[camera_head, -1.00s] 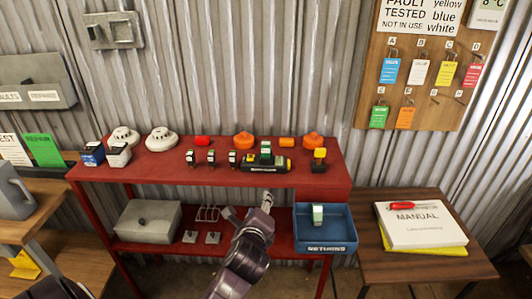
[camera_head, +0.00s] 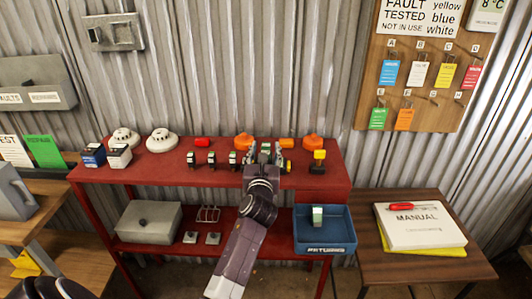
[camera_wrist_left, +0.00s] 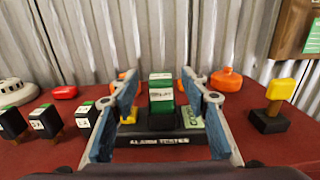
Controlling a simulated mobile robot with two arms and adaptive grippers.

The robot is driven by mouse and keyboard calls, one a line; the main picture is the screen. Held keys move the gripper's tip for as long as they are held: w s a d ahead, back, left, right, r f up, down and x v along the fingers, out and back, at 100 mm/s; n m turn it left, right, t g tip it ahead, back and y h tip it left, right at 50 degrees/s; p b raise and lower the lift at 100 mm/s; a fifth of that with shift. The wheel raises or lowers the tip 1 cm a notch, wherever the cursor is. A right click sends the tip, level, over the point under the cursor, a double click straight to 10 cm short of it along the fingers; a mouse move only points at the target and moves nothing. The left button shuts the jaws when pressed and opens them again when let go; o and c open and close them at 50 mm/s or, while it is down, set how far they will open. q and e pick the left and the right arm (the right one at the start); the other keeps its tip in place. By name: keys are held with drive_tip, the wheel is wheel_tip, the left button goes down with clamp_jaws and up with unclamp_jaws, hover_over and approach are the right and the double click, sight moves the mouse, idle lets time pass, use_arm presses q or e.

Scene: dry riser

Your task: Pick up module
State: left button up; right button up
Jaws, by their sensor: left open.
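A green and white module (camera_wrist_left: 161,92) stands upright in the black alarm tester (camera_wrist_left: 158,139) on the red shelf top. My left gripper (camera_head: 266,152) is over the tester in the head view and mostly covers it. In the left wrist view the same gripper (camera_wrist_left: 165,98) is open, with one blue-padded finger on each side of the module. Gaps show between the fingers and the module. More small dark modules (camera_wrist_left: 45,120) with green and white tops stand to the left of the tester. My right gripper is not in view.
A dark block with a yellow top (camera_head: 318,161) stands right of the tester. Orange domes (camera_head: 312,141) and white detectors (camera_head: 161,140) line the back. A blue returns bin (camera_head: 325,247) holding one module sits below right. A manual (camera_head: 420,225) lies on the side table.

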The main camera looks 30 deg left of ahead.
use_arm(q)
drive_tip(key=shift+x, duration=1)
clamp_jaws()
